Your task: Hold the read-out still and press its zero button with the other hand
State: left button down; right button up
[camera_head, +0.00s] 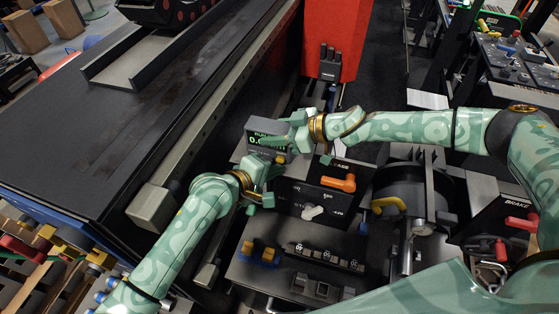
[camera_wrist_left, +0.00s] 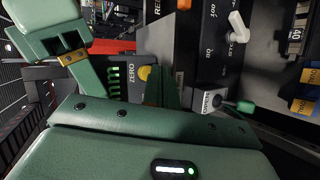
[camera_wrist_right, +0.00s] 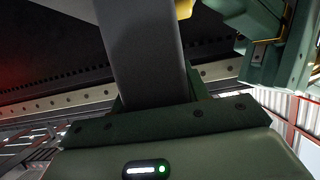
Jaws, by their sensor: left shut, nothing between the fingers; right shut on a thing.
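The read-out (camera_head: 262,141) shows lit green digits in the head view, but the right gripper partly covers it. My right gripper (camera_head: 290,138) is shut on the read-out's housing, a dark grey slab (camera_wrist_right: 140,50) rising between its fingers in the right wrist view. My left gripper (camera_head: 264,180) is shut and empty, just below the read-out. In the left wrist view a yellow round button (camera_wrist_left: 145,72) sits beside the word ZERO. The left fingers are close to it; I cannot tell whether they touch it.
A dark control panel (camera_head: 290,198) with an orange handle (camera_head: 338,183) and a white knob (camera_head: 312,212) lies close right of my left gripper. Small yellow-and-blue parts (camera_head: 258,252) lie in front. The long machine bed (camera_head: 130,110) fills the left.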

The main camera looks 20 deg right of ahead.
pick_arm(q)
jog(key=shift+s+a, duration=0.2)
jog(key=shift+s, duration=0.05)
jog(key=shift+s+a, duration=0.7)
jog(key=shift+s, duration=0.35)
jog(key=shift+s+a, duration=0.7)
jog(key=shift+s, duration=0.35)
pick_arm(e)
jog(key=shift+f, duration=0.1)
jog(key=o, duration=1.2)
jog(key=shift+d, duration=0.1)
